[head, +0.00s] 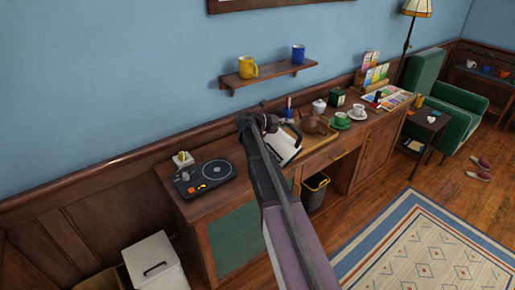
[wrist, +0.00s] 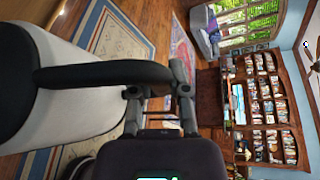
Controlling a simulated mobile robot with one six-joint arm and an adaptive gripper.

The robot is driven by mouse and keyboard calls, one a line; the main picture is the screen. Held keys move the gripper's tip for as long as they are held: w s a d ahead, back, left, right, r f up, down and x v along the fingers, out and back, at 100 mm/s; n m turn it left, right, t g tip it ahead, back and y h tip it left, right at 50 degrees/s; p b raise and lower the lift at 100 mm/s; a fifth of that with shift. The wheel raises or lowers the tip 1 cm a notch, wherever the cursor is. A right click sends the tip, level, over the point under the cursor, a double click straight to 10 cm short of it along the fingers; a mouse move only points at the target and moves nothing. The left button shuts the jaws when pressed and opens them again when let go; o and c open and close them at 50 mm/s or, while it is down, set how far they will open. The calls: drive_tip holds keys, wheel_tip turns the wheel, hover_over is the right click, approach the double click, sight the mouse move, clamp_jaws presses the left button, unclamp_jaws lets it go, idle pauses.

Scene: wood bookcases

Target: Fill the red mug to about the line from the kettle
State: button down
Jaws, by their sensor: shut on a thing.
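The kettle (head: 283,147) is white with a black handle and looks tilted in the head view, held above the desk's front part. In the wrist view its pale body (wrist: 85,95) fills the left side, with the black handle reaching across to my gripper (wrist: 158,92). My gripper (head: 270,123) is shut on that handle. I cannot make out the red mug near the kettle; the kettle and my arm cover part of the desk there. A small reddish-orange cup (head: 503,73) stands on the far right shelf. No fill line or water shows.
Beside the kettle are a wooden tray (head: 322,141) with a brown pot (head: 313,124), a green cup (head: 341,119) and a white cup (head: 358,111). A wall shelf (head: 270,75) holds yellow and blue mugs.

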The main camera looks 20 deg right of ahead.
sight(293, 131)
drive_tip(key=shift+w+a+r+n, duration=0.3)
drive_tip(key=shift+w+a+r, duration=0.1)
drive_tip(key=shift+w+r, duration=0.15)
idle(2.1)
drive_tip(key=s+d+f, duration=0.1)
drive_tip(key=s+d+f+m+y, duration=0.1)
drive_tip(key=s, duration=0.1)
drive_tip(key=s+d+f+m, duration=0.1)
drive_tip(key=shift+s+t, duration=0.15)
drive_tip(key=shift+t, duration=0.25)
drive_tip(key=shift+s+d+f+y, duration=0.1)
drive_tip(key=shift+f+y, duration=0.1)
drive_tip(key=shift+y, duration=0.2)
drive_tip(key=shift+w, duration=0.2)
drive_tip(key=shift+s+f, duration=0.1)
drive_tip(key=s+d+f+m+t+y+b, duration=0.4)
drive_tip(key=s+d+f+m+b, duration=0.2)
drive_tip(key=s+f+b, duration=0.3)
drive_tip(key=shift+f+t, duration=0.4)
drive_tip(key=shift+f, duration=1.2)
